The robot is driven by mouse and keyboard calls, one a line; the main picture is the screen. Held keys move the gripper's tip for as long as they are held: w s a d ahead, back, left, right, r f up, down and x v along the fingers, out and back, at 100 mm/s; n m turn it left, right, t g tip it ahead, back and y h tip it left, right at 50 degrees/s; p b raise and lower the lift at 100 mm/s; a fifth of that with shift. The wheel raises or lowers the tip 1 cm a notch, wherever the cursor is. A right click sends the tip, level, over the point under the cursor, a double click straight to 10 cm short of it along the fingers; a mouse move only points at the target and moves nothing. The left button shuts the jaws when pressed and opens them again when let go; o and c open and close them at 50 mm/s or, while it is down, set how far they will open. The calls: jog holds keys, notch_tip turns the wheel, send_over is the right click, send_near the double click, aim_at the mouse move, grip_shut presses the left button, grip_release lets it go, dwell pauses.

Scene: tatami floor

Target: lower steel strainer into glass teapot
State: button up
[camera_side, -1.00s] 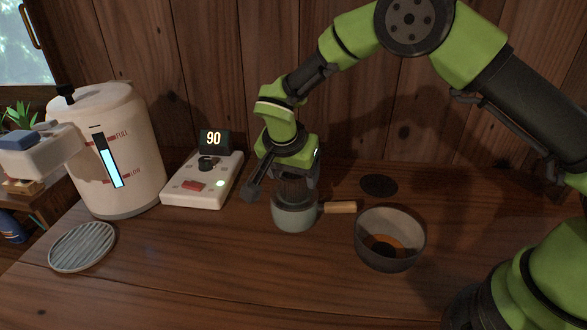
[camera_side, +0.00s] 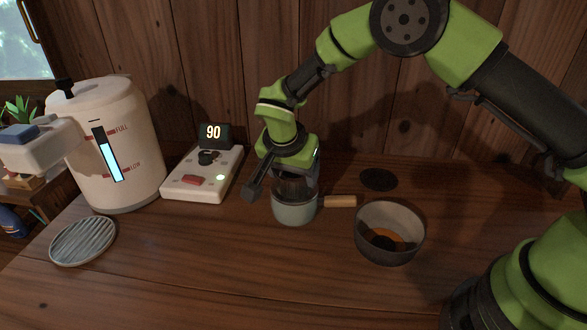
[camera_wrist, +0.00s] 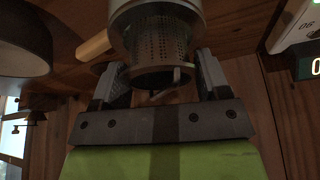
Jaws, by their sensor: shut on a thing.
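The teapot (camera_side: 295,212) is a rounded grey-green pot with a wooden handle pointing right; it stands upright on the table. It does not look clearly transparent. The dark perforated steel strainer (camera_wrist: 160,42) is upright between my fingers, and its far end is at or inside the pot's mouth in the wrist view. In the side view the strainer (camera_side: 293,187) overlaps the pot's opening, its lower part hidden by the pot. My gripper (camera_wrist: 160,82) is shut on the strainer, right above the pot; in the side view its fingertips are partly hidden.
A dark open bowl (camera_side: 388,248) with an orange-brown inside stands right of the pot. A flat black disc (camera_side: 378,180) lies behind it. Left are a control box (camera_side: 204,178) reading 90, a white water tank (camera_side: 118,150) and a ribbed round plate (camera_side: 84,241). The front table is clear.

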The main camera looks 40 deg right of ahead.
jog(key=shift+f, duration=0.75)
dwell(0.4)
